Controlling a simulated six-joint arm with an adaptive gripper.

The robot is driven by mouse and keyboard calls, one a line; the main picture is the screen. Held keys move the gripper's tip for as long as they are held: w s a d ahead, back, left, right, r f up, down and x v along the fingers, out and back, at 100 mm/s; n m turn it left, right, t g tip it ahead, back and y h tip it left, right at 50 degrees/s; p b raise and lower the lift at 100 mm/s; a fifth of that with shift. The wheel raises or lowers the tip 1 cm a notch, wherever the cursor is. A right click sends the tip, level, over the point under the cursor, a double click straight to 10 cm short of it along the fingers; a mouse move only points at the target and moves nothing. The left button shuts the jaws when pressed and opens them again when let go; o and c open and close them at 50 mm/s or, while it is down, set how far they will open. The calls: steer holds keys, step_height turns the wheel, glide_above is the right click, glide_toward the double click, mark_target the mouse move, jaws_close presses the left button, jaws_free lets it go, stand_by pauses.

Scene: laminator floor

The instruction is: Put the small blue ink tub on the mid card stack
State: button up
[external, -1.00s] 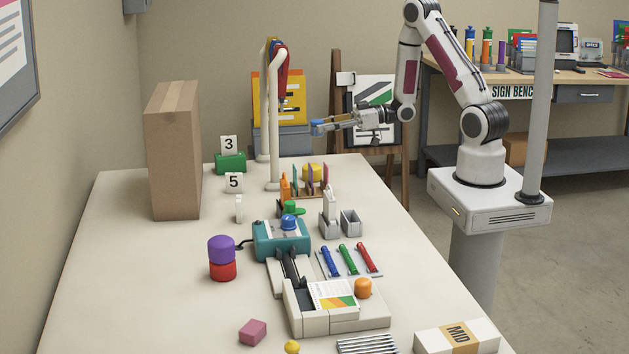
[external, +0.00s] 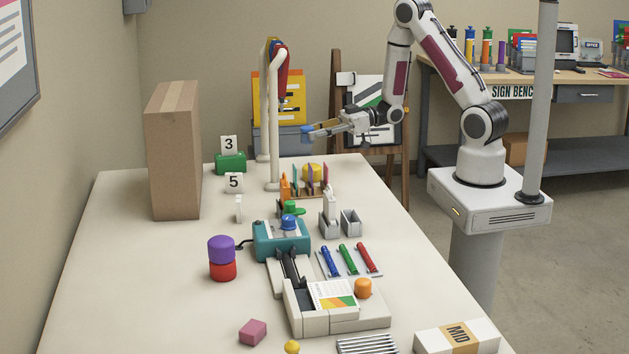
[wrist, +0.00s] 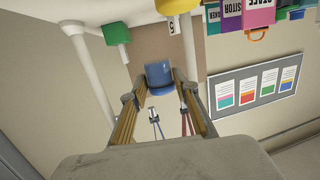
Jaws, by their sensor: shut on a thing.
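My gripper (external: 318,132) is shut on a small blue tub (external: 307,129), held in the air above the far end of the table. In the wrist view the blue tub (wrist: 159,74) sits between the fingertips (wrist: 160,88). The mid card stack (external: 482,337), a white block with a tan band reading MID, lies at the near right edge of the table, far from my gripper. Another blue piece (external: 289,222) sits on top of the teal machine.
A white curved stand (external: 272,130) rises close to my gripper. A tall cardboard box (external: 173,150) stands at the left. The teal machine (external: 270,242), colored pens (external: 348,260) and a white tray unit (external: 310,322) fill the middle.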

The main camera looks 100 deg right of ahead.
steer(key=w+a+r+n+g+y, duration=0.1)
steer(key=w+a+n+g+y, duration=0.15)
steer(key=a, duration=1.15)
steer(key=w+a+n+g+y, duration=0.2)
steer(key=w+a+n+y, duration=0.15)
steer(key=a, duration=1.05)
steer(key=w+a+r+n+g+y, duration=0.1)
steer(key=w+a+n+g+y, duration=0.2)
steer(key=a, duration=1)
steer(key=s+a+n+g+y, duration=0.1)
steer(key=s+a, duration=0.1)
steer(key=a, duration=0.8)
steer(key=s+a+y, duration=0.1)
steer(key=s+a, duration=0.1)
steer(key=a, duration=0.9)
steer(key=s+a+r+n+g+y, duration=0.1)
steer(key=s+a+g, duration=0.1)
steer(key=s+a, duration=0.8)
steer(key=s+a+n+g, duration=0.2)
steer(key=s+a, duration=0.8)
steer(key=a, duration=0.5)
steer(key=shift+a+r+y, duration=0.3)
steer(key=shift+r+y, duration=0.1)
step_height(320, 180, down, 6)
steer(key=shift+f, duration=0.15)
steer(key=shift+w, duration=0.1)
